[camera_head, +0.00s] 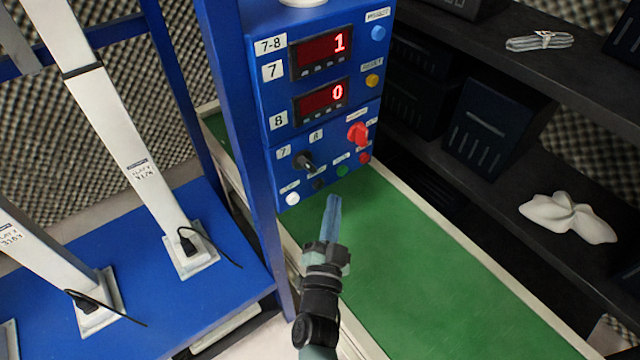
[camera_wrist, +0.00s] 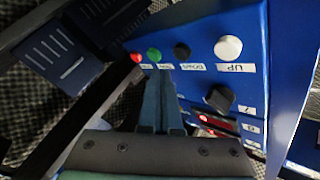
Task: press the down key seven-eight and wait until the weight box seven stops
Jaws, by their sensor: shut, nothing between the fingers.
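The blue control panel (camera_head: 262,95) stands at the back of the green-topped bench. Its black down key (camera_head: 319,184) lies in the bottom row between a white key (camera_head: 292,198) and a green key (camera_head: 342,171). In the wrist view the black key (camera_wrist: 182,50) sits above a label reading DOWN, beside the white UP key (camera_wrist: 228,47). Display 7 (camera_head: 322,52) reads 1 and display 8 (camera_head: 321,101) reads 0. My gripper (camera_head: 334,200) is shut and empty, just in front of the lower row; I cannot tell whether it touches. Its fingertips show below the green key (camera_wrist: 154,54). I cannot identify weight box seven.
A black selector (camera_head: 304,161) and a red knob (camera_head: 357,133) stick out above the keys. A blue post (camera_head: 240,150) rises left of the panel. White columns (camera_head: 125,140) stand on a blue platform at left. Dark shelves (camera_head: 480,130) are at right. The green bench (camera_head: 430,260) is clear.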

